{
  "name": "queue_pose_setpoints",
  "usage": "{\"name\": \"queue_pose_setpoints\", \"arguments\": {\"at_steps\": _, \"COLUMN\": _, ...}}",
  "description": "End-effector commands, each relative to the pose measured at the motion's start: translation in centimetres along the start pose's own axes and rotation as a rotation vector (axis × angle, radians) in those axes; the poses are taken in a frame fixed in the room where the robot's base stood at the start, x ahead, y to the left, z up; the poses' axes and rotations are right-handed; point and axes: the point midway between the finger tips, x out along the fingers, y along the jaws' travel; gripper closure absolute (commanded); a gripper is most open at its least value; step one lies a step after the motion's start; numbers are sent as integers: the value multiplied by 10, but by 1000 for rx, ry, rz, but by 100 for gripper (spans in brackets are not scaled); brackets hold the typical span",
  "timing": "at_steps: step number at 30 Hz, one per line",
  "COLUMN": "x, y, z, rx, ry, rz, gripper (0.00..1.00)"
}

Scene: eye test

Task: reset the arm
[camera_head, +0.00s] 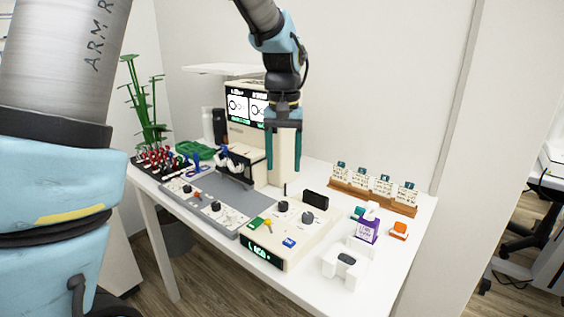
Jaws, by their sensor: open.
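My gripper (284,146) hangs pointing down from my blue and black arm, over the middle of the white table (396,262). Its two dark teal fingers are apart, and I see nothing between them except the beige machine behind. The fingertips appear in front of the beige machine (246,135) with lit screens. I cannot tell exactly how far they are from it.
A beige control box (288,232) with a green display and a grey panel (212,204) lie below. A black rack (165,172) stands left.

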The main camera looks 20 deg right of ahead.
Motion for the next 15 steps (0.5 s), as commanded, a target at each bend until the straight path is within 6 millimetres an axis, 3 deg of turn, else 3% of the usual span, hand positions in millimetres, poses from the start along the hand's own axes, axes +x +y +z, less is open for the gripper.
{"name": "queue_pose_setpoints", "arguments": {"at_steps": 5, "x": 0, "y": 0, "z": 0, "rx": -1, "ry": 0, "rz": 0, "gripper": 36}}
{"name": "queue_pose_setpoints", "arguments": {"at_steps": 8, "x": 1, "y": -13, "z": 3, "rx": -17, "ry": 3, "rz": 1, "gripper": 36}}
{"name": "queue_pose_setpoints", "arguments": {"at_steps": 11, "x": 6, "y": -50, "z": 13, "rx": -64, "ry": 14, "rz": 3, "gripper": 36}}
{"name": "queue_pose_setpoints", "arguments": {"at_steps": 15, "x": 17, "y": -127, "z": 49, "rx": -171, "ry": 47, "rz": 6, "gripper": 36}}
